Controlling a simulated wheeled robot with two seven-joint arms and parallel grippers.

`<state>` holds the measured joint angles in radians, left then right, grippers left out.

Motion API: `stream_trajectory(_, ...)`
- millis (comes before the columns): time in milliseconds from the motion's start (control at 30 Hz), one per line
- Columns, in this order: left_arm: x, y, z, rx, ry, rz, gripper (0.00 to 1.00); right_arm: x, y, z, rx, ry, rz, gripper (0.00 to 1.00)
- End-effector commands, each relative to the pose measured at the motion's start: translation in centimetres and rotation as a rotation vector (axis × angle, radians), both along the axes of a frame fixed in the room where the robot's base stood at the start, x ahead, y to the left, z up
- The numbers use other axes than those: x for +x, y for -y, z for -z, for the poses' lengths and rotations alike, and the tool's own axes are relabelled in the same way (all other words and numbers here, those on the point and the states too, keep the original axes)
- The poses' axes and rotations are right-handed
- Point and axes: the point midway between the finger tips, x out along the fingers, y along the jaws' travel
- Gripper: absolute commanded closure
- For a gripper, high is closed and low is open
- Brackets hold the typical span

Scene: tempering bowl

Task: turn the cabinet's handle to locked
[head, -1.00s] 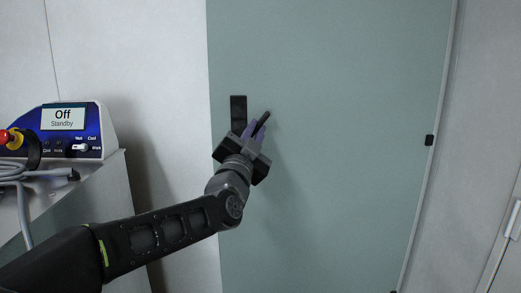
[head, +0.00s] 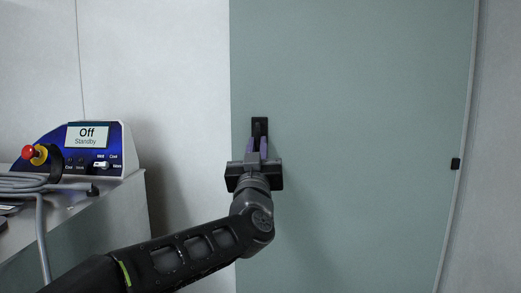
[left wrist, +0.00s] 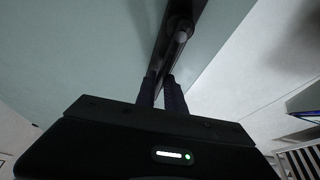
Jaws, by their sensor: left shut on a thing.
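The cabinet door (head: 360,130) is a flat grey-green panel. Its black handle (head: 259,126) sits near the door's left edge, upright and in line with its dark backing plate. My left gripper (head: 257,146) comes from below, its purple-grey fingers shut on the lower part of the handle. In the left wrist view, the dark handle (left wrist: 178,44) runs down between the two fingers (left wrist: 162,80) from a round pivot at the top. My right gripper is not in view.
A blue and white control unit (head: 90,148) reading "Off Standby" stands at the left on a grey stand, with a red stop button (head: 29,152) and grey cables (head: 35,183). A small black catch (head: 455,164) sits at the door's right edge. Pale walls flank the door.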

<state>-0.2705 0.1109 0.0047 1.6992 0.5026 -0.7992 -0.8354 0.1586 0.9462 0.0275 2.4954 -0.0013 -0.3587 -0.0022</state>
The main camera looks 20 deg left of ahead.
Motion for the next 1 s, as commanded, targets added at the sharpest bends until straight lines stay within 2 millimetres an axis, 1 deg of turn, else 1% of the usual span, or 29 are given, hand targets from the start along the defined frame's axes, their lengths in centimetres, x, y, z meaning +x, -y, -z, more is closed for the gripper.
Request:
stream_trajectory(33,-0.04,-0.60,0.07,-0.015,0.003,-0.010,1.00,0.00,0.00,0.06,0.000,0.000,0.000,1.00)
stream_trajectory(467,-0.10,-1.11,0.03,-0.026,0.007,-0.018,1.00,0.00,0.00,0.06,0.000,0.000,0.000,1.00)
stream_trajectory(500,-0.10,-1.13,0.03,-0.026,0.007,-0.019,0.83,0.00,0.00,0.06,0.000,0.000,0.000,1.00)
stream_trajectory(700,-0.11,-1.02,-0.03,-0.024,0.008,-0.017,0.67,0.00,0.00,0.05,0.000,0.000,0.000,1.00)
stream_trajectory(1000,-0.10,-0.73,-0.06,-0.021,0.007,-0.012,0.66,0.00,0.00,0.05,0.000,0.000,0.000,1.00)
